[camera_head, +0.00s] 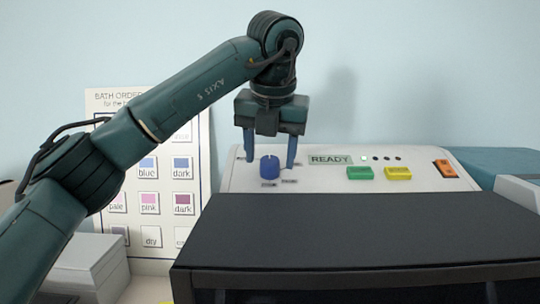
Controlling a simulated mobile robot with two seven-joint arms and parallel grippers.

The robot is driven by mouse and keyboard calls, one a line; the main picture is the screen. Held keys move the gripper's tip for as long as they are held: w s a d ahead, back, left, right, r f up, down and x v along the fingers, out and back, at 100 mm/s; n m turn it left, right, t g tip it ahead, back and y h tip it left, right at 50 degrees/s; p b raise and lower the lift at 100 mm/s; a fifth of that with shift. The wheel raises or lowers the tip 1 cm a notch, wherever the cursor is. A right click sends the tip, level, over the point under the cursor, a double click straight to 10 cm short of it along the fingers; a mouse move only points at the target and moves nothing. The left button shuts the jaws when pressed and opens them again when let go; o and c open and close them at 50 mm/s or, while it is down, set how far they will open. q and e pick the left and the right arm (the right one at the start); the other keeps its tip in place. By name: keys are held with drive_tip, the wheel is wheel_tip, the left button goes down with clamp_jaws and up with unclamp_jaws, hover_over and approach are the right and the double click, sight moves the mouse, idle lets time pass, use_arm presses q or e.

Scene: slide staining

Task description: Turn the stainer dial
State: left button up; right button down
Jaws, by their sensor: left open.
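The stainer (330,182) has a pale sloped panel behind a dark lid. Its blue dial (269,167) sits at the left of the panel, with small labels below it. My left gripper (269,161) points down with its fingers apart, one on each side of the dial. I cannot tell whether the fingers touch the dial. The panel also has a READY display (331,160), a green button (360,173), a yellow button (398,173) and an orange switch (445,168). My right gripper is not in view.
The stainer's dark lid (360,235) fills the lower right in front of the panel. A bath order chart (203,135) stands behind my left arm. Grey boxes (90,262) are at the lower left. A blue-grey object (490,162) stands at the right. A pale blue wall is behind.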

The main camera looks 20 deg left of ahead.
use_arm(q)
drive_tip(key=shift+w+f, duration=0.25)
drive_tip(key=shift+f, duration=0.25)
drive_tip(key=c, duration=1)
drive_tip(key=shift+a, duration=0.1)
